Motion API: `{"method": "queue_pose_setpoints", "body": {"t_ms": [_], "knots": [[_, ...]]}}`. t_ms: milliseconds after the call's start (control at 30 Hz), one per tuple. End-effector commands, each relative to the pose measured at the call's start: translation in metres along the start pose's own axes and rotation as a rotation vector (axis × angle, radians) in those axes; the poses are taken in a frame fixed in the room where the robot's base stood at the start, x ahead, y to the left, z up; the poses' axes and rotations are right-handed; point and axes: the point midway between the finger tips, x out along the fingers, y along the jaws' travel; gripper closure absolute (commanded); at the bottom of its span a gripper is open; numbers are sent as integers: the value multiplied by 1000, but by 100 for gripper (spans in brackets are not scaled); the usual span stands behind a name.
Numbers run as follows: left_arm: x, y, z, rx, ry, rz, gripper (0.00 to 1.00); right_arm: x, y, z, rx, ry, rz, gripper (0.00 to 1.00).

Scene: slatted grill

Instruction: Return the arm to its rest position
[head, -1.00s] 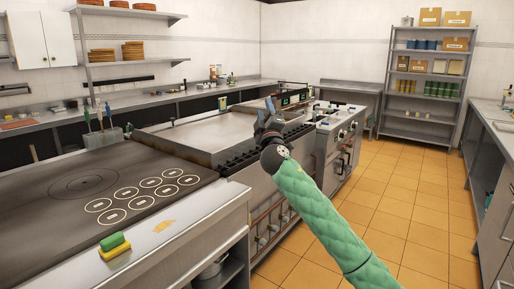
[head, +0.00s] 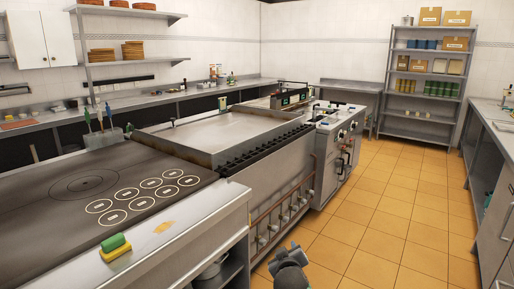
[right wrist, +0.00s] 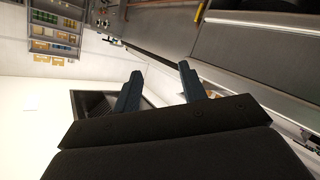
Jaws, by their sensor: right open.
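My right gripper (head: 289,254) shows low in the head view, in front of the steel cooking line and over the orange tiled floor. In the right wrist view its two dark fingers (right wrist: 160,88) stand apart with nothing between them. The slatted grill (head: 262,143) is a dark ridged strip along the counter, up and left of the gripper and apart from it. My left gripper is not in the head view.
A flat griddle plate (head: 75,190) with round white-ringed marks fills the left front. A green and yellow sponge (head: 115,247) lies near its edge. A shelf rack (head: 425,85) stands at the back right. The tiled floor (head: 400,220) is clear.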

Motion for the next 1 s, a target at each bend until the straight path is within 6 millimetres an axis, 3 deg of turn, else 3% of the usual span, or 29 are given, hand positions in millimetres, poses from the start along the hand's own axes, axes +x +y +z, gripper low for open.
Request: {"method": "queue_pose_setpoints", "body": {"t_ms": [33, 200, 500, 800, 1000], "knots": [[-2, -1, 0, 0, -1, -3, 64, -11, -10, 22, 22, -42, -28, 58], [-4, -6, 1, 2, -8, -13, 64, -49, -36, 85, 91, -181, -112, 58], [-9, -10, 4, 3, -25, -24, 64, -134, -76, 184, 200, -426, -259, 58], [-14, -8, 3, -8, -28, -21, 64, -238, -104, 262, 295, -667, -403, 58], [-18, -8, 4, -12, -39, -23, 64, -312, -116, 299, 347, -817, -492, 58]]}}
